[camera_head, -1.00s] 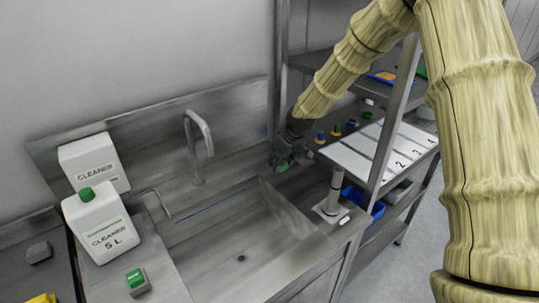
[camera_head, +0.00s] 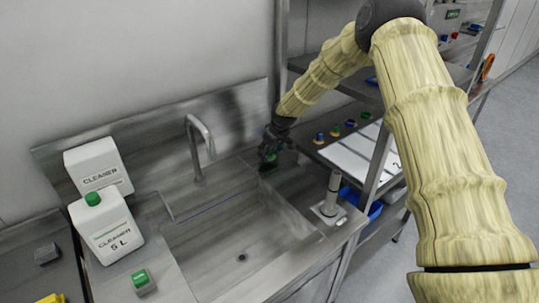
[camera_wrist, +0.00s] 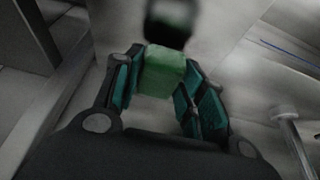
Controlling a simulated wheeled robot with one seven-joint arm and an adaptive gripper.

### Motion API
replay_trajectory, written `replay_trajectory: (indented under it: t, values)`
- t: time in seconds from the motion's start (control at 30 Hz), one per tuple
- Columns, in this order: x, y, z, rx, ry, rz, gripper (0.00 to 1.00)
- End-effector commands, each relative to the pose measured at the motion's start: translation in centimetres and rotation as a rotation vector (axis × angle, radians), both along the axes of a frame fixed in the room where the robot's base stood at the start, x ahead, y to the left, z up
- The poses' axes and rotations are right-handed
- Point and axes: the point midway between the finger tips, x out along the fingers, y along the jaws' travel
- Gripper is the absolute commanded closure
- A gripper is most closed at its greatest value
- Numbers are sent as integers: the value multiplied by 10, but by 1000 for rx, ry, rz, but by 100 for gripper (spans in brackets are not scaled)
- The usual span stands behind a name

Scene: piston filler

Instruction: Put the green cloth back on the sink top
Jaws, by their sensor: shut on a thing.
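My gripper (camera_head: 271,148) is over the back right corner of the sink top (camera_head: 236,167), right of the tap. In the wrist view my gripper (camera_wrist: 158,85) is shut on the green cloth (camera_wrist: 163,70), which shows as a pale green block between the teal finger pads. The cloth is mostly hidden by the fingers in the head view. I cannot tell whether it touches the sink top. A dark, blurred shape with a green face (camera_wrist: 171,20) shows just beyond the cloth in the wrist view.
The tap (camera_head: 198,150) stands behind the basin (camera_head: 240,258), left of my gripper. Two white cleaner containers (camera_head: 108,228) stand at the left. A metal post (camera_head: 329,196) stands right of the basin. A shelf rack with a white numbered board (camera_head: 352,157) is at the right.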

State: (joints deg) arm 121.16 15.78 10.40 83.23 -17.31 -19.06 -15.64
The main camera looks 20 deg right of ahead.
Motion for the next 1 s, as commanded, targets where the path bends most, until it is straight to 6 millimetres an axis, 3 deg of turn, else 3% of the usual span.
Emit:
replay_trajectory:
  t: [0.2,0.57,0.6,0.7,1.0]
  values:
    - [0,0,-18,0,0,0,90]
    - [0,0,-22,0,0,0,90]
    - [0,0,-22,0,0,0,56]
    - [0,0,-22,0,0,0,38]
    - [0,0,-21,0,0,0,38]
